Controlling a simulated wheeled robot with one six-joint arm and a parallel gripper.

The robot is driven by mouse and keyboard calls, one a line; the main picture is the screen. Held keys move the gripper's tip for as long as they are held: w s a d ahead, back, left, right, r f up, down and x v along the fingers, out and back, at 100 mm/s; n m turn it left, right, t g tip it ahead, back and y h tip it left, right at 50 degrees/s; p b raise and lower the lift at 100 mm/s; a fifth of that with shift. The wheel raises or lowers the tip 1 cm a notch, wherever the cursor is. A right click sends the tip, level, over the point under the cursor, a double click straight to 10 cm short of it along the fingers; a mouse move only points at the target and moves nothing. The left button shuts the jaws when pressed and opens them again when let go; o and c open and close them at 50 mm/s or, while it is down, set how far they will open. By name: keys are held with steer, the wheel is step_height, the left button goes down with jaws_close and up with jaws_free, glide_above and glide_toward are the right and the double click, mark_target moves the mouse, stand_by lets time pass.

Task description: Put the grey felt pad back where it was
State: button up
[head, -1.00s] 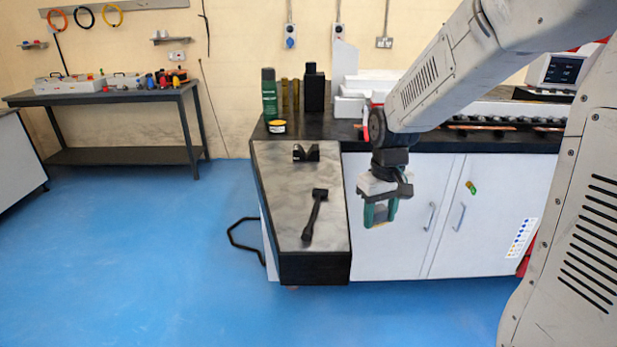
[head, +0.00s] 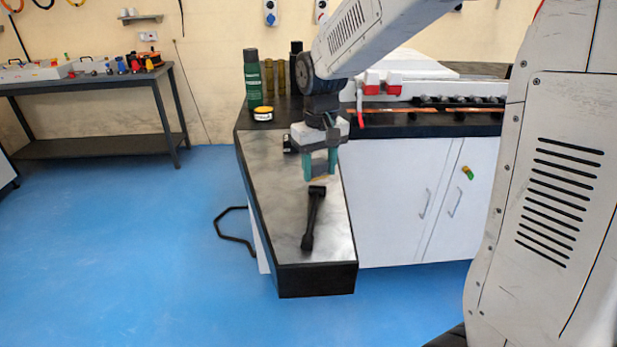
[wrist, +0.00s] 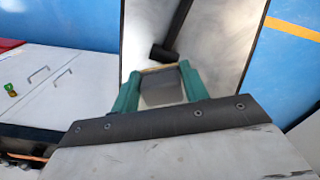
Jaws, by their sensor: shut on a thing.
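The grey felt pad (wrist: 162,88) is between the two green fingers of my gripper (wrist: 160,85) in the wrist view, with a tan edge along its far side. In the head view my gripper (head: 320,170) is shut on the pad (head: 319,167), above the metal-topped end of the bench (head: 335,225). The pad appears to be held clear of the bench top. A black long-handled tool (head: 313,220) lies on that top, just in front of the gripper; its end also shows beyond the pad in the wrist view (wrist: 164,52).
A green spray can (head: 252,80), a yellow-rimmed tin (head: 263,114) and dark bottles stand at the back of the bench. A small black block (head: 288,144) is partly hidden behind my gripper. The metal top is bare around the black tool.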

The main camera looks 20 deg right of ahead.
steer(key=shift+w+a+f, duration=0.2)
steer(key=shift+w+a, duration=0.75)
step_height(320, 180, down, 3)
steer(key=shift+f, duration=0.2)
steer(key=o, duration=1)
